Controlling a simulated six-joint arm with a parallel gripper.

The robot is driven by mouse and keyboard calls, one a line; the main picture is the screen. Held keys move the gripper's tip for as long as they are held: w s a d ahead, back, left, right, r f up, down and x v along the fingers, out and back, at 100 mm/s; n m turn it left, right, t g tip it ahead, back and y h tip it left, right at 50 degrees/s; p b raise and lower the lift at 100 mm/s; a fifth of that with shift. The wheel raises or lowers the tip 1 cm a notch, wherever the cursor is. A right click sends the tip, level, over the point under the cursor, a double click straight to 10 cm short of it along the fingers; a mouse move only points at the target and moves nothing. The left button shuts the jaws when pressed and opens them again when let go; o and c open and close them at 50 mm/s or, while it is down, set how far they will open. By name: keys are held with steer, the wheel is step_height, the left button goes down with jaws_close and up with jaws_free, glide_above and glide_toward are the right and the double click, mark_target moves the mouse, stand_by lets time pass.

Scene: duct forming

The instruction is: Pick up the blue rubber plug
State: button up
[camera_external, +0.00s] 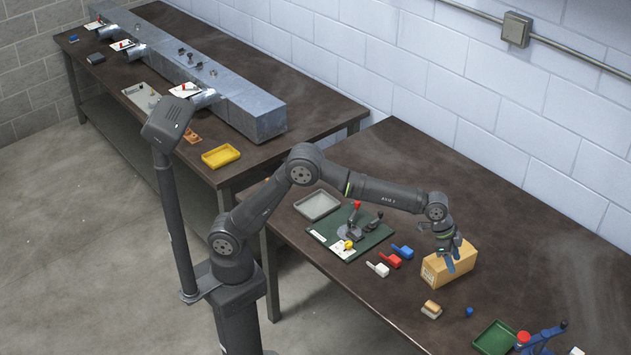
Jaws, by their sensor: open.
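A small blue plug (469,312) sits on the dark brown table, to the right of a small tan-and-grey block and in front of the cardboard box. My gripper (450,265) points down at the cardboard box (463,264), up and left of the plug in the picture. Its bluish fingers overlap the box in the view; I cannot tell whether they touch it. My gripper is open and holds nothing that I can see. The plug stands apart from the gripper and is not hidden.
Red (390,260), white (378,269) and blue (402,251) handled pieces lie left of the box. A green mat (372,240) holds a clamp. A green tray (494,338) and blue tool (541,338) stand at the front right. The table's right rear is clear.

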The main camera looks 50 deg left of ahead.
steer(key=d+f, duration=0.2)
steer(key=d, duration=0.1)
glide_toward(470, 309)
steer(key=shift+m, duration=0.3)
steer(key=x, duration=0.8)
steer(key=shift+d+f, duration=0.1)
steer(key=shift+f, duration=0.1)
jaws_close()
